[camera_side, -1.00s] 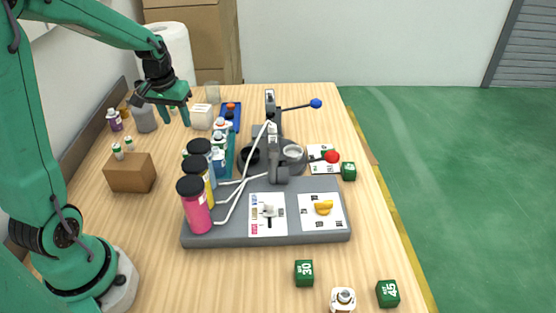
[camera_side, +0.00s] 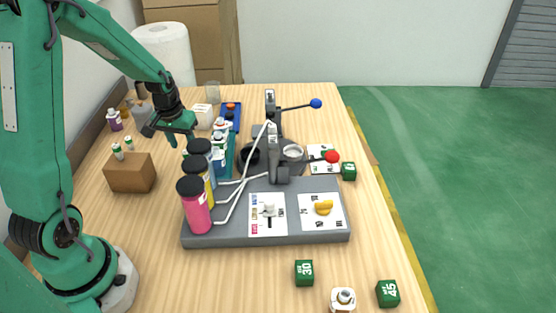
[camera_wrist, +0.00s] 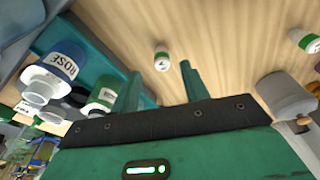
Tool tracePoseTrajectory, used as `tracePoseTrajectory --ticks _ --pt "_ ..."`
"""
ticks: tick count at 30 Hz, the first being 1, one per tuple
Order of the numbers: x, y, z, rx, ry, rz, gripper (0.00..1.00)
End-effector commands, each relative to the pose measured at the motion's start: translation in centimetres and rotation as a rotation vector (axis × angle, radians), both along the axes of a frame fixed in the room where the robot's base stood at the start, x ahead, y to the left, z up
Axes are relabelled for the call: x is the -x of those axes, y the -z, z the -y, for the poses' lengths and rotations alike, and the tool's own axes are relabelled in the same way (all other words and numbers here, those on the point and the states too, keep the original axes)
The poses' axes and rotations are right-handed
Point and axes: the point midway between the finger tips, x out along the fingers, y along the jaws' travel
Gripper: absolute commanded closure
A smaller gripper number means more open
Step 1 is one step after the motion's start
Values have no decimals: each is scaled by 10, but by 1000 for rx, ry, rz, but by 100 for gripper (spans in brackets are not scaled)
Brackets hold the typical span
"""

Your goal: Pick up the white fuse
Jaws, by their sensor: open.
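A small white cylinder with a green band, which looks like the white fuse (camera_wrist: 162,56), stands on the wooden table in the wrist view. It is just beyond and between my fingertips, apart from both. My gripper (camera_wrist: 161,70) is open and empty. In the side view my gripper (camera_side: 160,138) hangs over the back left of the table, left of the bottle rack. I cannot make out that cylinder there; the gripper may hide it. A similar white and green cylinder (camera_wrist: 304,40) is at the right of the wrist view.
A teal rack with bottles, one labelled ROSE (camera_wrist: 62,62), is close left of my fingers in the wrist view. A grey jar (camera_wrist: 286,96) is close on the right. The brown block (camera_side: 131,173) and the grey dispenser base (camera_side: 225,238) stand nearer the side camera.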

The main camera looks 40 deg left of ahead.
Motion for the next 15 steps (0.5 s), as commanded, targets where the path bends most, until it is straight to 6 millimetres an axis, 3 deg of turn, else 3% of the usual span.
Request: tracePoseTrajectory --ticks 8,15 --pt "0 7 -1 0 0 -1 55" --pt "0 32 -4 0 -1 -3 55"
